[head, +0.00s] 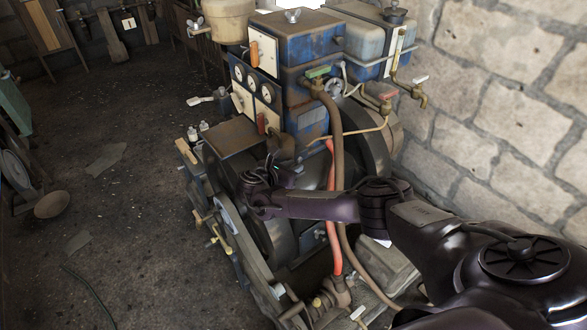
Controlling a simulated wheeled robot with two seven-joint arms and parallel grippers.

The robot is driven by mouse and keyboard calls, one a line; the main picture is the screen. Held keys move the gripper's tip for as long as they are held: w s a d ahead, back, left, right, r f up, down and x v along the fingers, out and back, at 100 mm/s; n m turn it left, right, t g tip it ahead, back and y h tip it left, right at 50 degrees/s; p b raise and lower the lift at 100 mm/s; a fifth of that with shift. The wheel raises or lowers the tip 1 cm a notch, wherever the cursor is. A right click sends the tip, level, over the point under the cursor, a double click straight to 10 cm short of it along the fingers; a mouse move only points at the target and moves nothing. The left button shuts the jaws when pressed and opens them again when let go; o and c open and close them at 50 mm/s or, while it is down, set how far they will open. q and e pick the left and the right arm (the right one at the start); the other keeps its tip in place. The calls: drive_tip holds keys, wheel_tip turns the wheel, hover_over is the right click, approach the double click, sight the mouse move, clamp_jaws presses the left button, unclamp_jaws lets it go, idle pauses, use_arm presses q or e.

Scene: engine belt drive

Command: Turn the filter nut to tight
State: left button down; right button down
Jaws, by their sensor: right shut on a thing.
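My right arm comes in from the right across the front of the engine. My right gripper (268,170) is at the engine's front, below the blue panel with round gauges. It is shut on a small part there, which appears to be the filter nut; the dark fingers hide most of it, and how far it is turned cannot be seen. The blue and rusty engine (290,60) stands in the middle of the view. My left gripper is not in view.
A red hose (332,215) and a brown hose (337,130) hang close to my right forearm. A large dark flywheel (372,145) is behind it. A stone wall (510,90) closes off the right side. The dark floor (110,200) at left is mostly open.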

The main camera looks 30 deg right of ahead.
drive_tip(key=shift+w+a+f+m+g+h+b, duration=0.1)
drive_tip(key=shift+m+g+h+b, duration=0.05)
drive_tip(key=shift+m+g+b, duration=0.4)
drive_tip(key=shift+w+f+m+g+h+b, duration=0.15)
drive_tip(key=shift+m+g+b, duration=0.2)
drive_tip(key=shift+m+g, duration=0.25)
drive_tip(key=shift+r+m+g+b, duration=0.2)
drive_tip(key=shift+m+g+b, duration=0.4)
drive_tip(key=shift+g, duration=0.15)
drive_tip(key=c, duration=1.3)
unclamp_jaws()
drive_tip(key=shift+r, duration=0.1)
drive_tip(key=shift+r, duration=0.1)
